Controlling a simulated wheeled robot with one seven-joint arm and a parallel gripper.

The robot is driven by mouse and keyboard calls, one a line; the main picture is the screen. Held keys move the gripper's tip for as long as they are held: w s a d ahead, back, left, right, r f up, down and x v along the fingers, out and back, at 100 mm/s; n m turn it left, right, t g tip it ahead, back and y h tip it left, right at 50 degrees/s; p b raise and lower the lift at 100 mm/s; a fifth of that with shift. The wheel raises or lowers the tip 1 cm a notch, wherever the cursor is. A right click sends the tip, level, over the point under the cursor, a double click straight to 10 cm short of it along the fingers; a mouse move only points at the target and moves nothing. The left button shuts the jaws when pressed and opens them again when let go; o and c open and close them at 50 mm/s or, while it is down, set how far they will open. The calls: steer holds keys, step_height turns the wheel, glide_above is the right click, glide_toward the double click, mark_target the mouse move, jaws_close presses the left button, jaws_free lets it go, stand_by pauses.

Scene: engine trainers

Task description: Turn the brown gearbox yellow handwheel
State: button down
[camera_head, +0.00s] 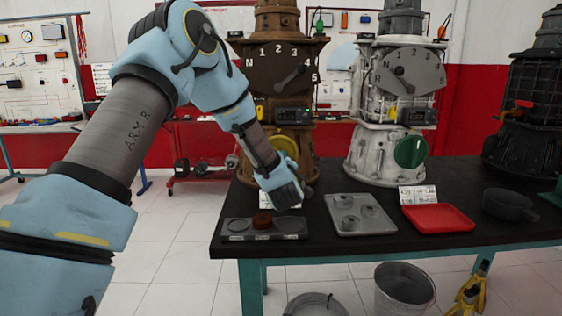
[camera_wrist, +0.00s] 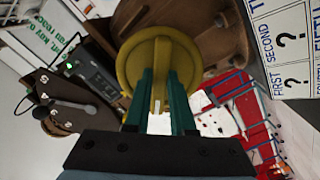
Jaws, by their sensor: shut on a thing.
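The brown gearbox (camera_head: 290,62) stands at the left of the black table, with a numbered dial and a lever on its front. Its yellow handwheel (camera_head: 285,148) sits low on the front, partly hidden by my arm in the head view. In the wrist view the yellow handwheel (camera_wrist: 150,62) faces me at the top middle. My gripper (camera_wrist: 160,95) has its two green fingers at the wheel's face, shut on its raised middle bar. In the head view my gripper (camera_head: 290,178) is at the wheel, its fingertips hidden.
A white gearbox (camera_head: 385,110) with a green handwheel (camera_head: 411,151) stands to the right. A grey tray (camera_head: 359,214), a red tray (camera_head: 438,217) and a dark pan (camera_head: 505,204) lie on the table (camera_head: 330,245). A plate with round pads (camera_head: 264,228) lies at the front left edge.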

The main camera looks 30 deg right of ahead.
steer(key=shift+f, duration=0.1)
steer(key=c, duration=0.8)
jaws_free()
steer(key=shift+o, duration=0.2)
steer(key=b+v, duration=0.2)
steer(key=v, duration=0.9)
steer(key=shift+w, duration=0.15)
